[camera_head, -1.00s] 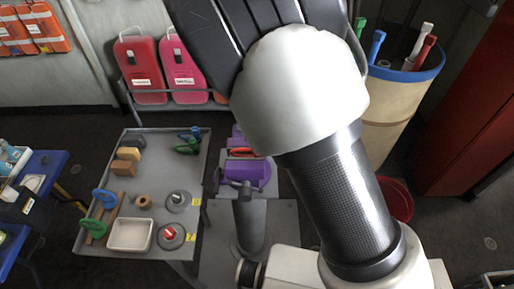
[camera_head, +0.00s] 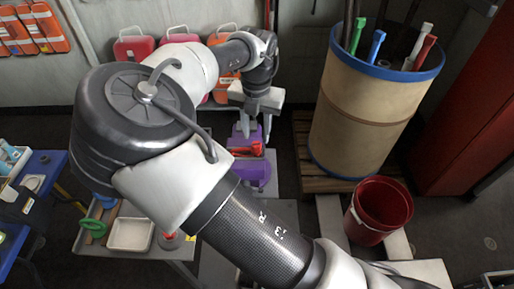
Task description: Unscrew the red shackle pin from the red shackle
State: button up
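A red shackle (camera_head: 247,150) sits at the purple vise (camera_head: 262,173) in the middle of the view. Its red pin is too small to tell apart from the shackle. My gripper (camera_head: 256,138) points down just above and behind the red shackle. Its two pale fingers are spread apart with nothing visible between them. I cannot tell whether a fingertip touches the shackle. My arm covers part of the vise's left side and its stand.
A grey tray table (camera_head: 100,246) at lower left is largely hidden behind my arm; it bears a white tray (camera_head: 130,234) and a green shackle. A tan barrel (camera_head: 365,120) on a pallet and a dark red bucket (camera_head: 378,210) stand at right.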

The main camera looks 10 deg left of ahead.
aim_at(256, 144)
jog(key=shift+f, duration=0.85)
jog(key=shift+f, duration=0.15)
jog(key=shift+f+b, duration=0.45)
jog(key=shift+f, duration=0.4)
grip_shut()
jog(key=shift+r+n+p, duration=0.25)
jog(key=shift+n+p, duration=0.15)
jog(key=shift+n, duration=0.7)
jog(key=n, duration=0.7)
jog(key=shift+f+n, duration=0.15)
jog(key=shift+n, duration=0.15)
